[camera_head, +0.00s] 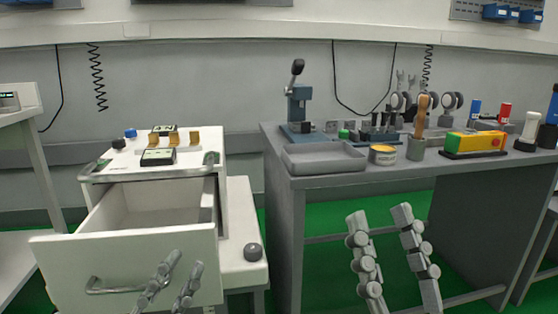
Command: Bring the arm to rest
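My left gripper (185,264) is low in the view, in front of the white cart's open drawer (150,262) and right of its handle. Its two fingers point up with a narrow gap between them, and nothing shows in the gap. My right gripper (379,216) is in front of the grey workbench (400,180), below its top edge. Its fingers are spread wide, with nothing between them. Both wrists are cut off by the bottom edge of the picture.
The white cart (108,178) carries small devices on top. A round dark knob (253,252) sits on a low white surface beside the drawer. The bench holds a grey tray (322,159), a blue press (300,108), a yellow tin (383,154) and a yellow-green box (474,142).

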